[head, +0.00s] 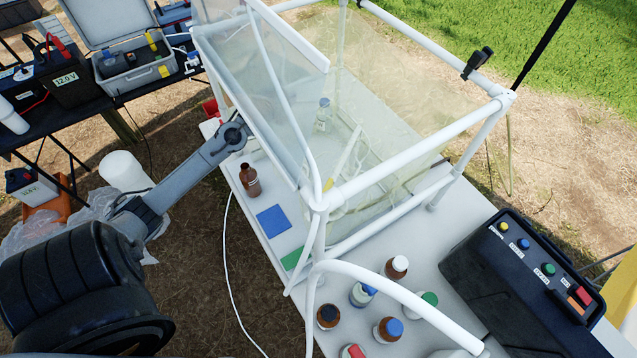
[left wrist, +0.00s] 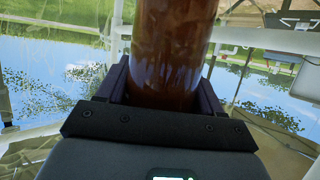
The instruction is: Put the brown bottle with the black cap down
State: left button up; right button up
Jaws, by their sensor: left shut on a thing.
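In the left wrist view my left gripper (left wrist: 163,85) is shut on a brown glass bottle (left wrist: 168,45), with a finger on each side. The bottle's cap and base are out of that view. In the head view my left arm reaches up to the left edge of the clear-walled frame, and its fingers cannot be made out there. A brown bottle (head: 249,182) with a pale label shows upright by the table's left edge, just below the arm's end. I cannot tell if it is the held one. Another brown bottle with a black cap (head: 328,316) stands at the front.
A blue square (head: 273,221) and a green one (head: 295,258) lie on the white table (head: 420,262). Several capped bottles stand at the front. A clear bottle (head: 323,115) stands inside the white pipe frame (head: 375,182). A black control box (head: 520,280) is at right.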

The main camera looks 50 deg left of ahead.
pick_arm(q)
jog(key=s+a+f+n+g+y+b, duration=0.1)
jog(key=s+a+f+n+g+y, duration=0.4)
jog(key=s+n+g, duration=0.2)
jog(key=shift+n+g, duration=0.5)
jog(key=shift+n, duration=0.1)
jog(key=shift+s+d+f+b, duration=0.25)
jog(key=shift+f+b, duration=0.55)
jog(key=shift+f, duration=1.45)
jog(key=shift+s+d+f+b, duration=0.2)
jog(key=shift+f+b, duration=0.55)
jog(key=shift+f, duration=1.45)
jog(key=shift+s+d+f+b, duration=0.25)
jog(key=shift+f+b, duration=0.55)
jog(key=shift+f, duration=1.45)
jog(key=shift+a+f, duration=0.1)
jog(key=o, duration=1.3)
jog(key=shift+f, duration=0.15)
